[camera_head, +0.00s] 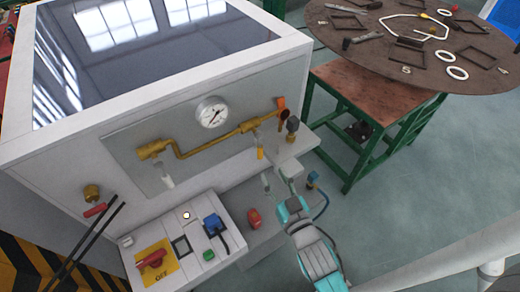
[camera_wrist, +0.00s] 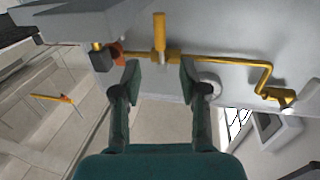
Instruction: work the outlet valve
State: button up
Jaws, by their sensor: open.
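A brass pipe (camera_head: 205,149) runs along the front panel of the white generator housing, below a round gauge (camera_head: 212,112). A valve with a yellow handle (camera_head: 260,153) hangs down near the pipe's right end. In the wrist view, the yellow handle (camera_wrist: 160,34) stands upright from the pipe (camera_wrist: 220,59), beyond the gap between my fingertips. My gripper (camera_head: 278,180) is below and right of that handle. In the wrist view my gripper (camera_wrist: 162,80) is open and empty, its two fingers apart, with no visible contact with the handle. The views do not label which valve is the outlet.
An orange piece (camera_head: 281,103) and a dark fitting (camera_head: 292,125) are at the pipe's right end. A control box with a red switch (camera_head: 151,259) and a blue plug (camera_head: 214,224) is at lower left. A round table (camera_head: 385,60) holds loose parts. Floor (camera_head: 420,190) is clear at right.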

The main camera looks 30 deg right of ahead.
aim_at(261, 153)
jog(key=w, duration=0.3)
jog(key=w+d, duration=0.1)
jog(key=w, duration=0.3)
jog(key=w+d, duration=0.1)
jog(key=w, duration=0.2)
jog(key=shift+w, duration=0.25)
grip_shut()
